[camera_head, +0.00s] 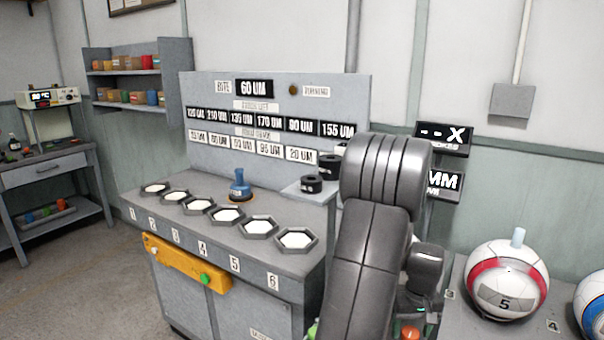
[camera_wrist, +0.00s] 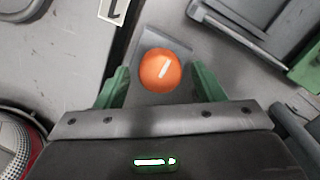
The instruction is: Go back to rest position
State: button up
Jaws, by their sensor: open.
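My gripper (camera_wrist: 162,82) shows in the wrist view with its two green fingers apart. A round orange thing (camera_wrist: 160,68) with a white mark lies between and just beyond the fingers, over a grey plate. I cannot tell its distance from the fingers, but neither finger is closed on it. In the head view my grey arm stands bent at the right of the bench and hides what is behind it. The fingers cannot be made out there. A bit of orange (camera_head: 410,332) shows at the bottom edge beside my arm.
A grey bench (camera_head: 185,225) has several numbered hexagonal trays (camera_head: 228,216), a blue flask-like piece (camera_head: 240,187) and black round weights (camera_head: 312,184). A yellow bar (camera_head: 185,265) is on its front. Large balls (camera_head: 507,279) stand at the right. Floor at the left is clear.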

jog(key=m, duration=0.4)
jog(key=shift+m, duration=0.4)
jog(key=m, duration=0.4)
jog(key=shift+m, duration=0.4)
jog(key=m, duration=0.4)
jog(key=shift+m+b, duration=0.3)
jog(key=shift+b, duration=0.05)
jog(key=shift+m, duration=2.2)
